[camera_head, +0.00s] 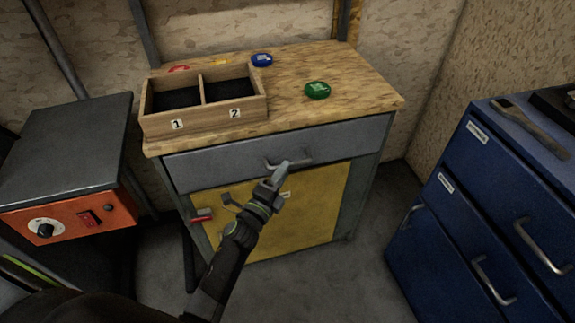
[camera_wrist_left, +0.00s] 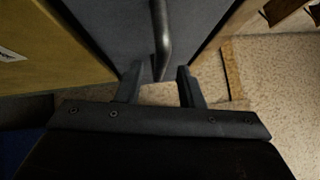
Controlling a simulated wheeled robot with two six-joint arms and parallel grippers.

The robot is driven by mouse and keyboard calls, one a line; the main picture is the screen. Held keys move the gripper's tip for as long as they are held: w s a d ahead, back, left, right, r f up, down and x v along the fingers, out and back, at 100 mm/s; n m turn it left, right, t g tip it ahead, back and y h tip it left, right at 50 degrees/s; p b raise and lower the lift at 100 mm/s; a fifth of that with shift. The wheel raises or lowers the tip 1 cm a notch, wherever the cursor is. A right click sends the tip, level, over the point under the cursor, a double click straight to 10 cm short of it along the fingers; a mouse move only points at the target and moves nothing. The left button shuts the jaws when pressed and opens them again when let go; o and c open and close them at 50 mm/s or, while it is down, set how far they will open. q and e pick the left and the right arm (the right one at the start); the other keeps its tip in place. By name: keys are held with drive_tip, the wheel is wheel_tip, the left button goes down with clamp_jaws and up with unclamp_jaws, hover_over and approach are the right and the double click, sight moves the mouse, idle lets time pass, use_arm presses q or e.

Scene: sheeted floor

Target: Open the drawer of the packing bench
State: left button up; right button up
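The packing bench (camera_head: 360,90) has a wooden top and a grey drawer (camera_head: 215,170) just under it, above a yellow door. The drawer front looks flush with the bench frame, so the drawer appears shut. Its bar handle (camera_head: 303,161) is at the middle of the front, partly covered by my left gripper (camera_head: 283,168). In the left wrist view the handle (camera_wrist_left: 161,35) runs down toward the gap between the two fingers of my left gripper (camera_wrist_left: 160,88). The fingers are apart, with space on both sides of the bar. My right gripper is not in view.
A two-part wooden box (camera_head: 205,120) marked 1 and 2 stands on the bench, near green (camera_head: 317,90) and blue (camera_head: 262,60) round items. A blue drawer cabinet (camera_head: 470,200) stands right; an orange-fronted unit (camera_head: 75,220) stands left. Floor before the bench is clear.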

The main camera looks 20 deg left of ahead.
use_arm(q)
drive_tip(key=shift+x, duration=1.55)
clamp_jaws()
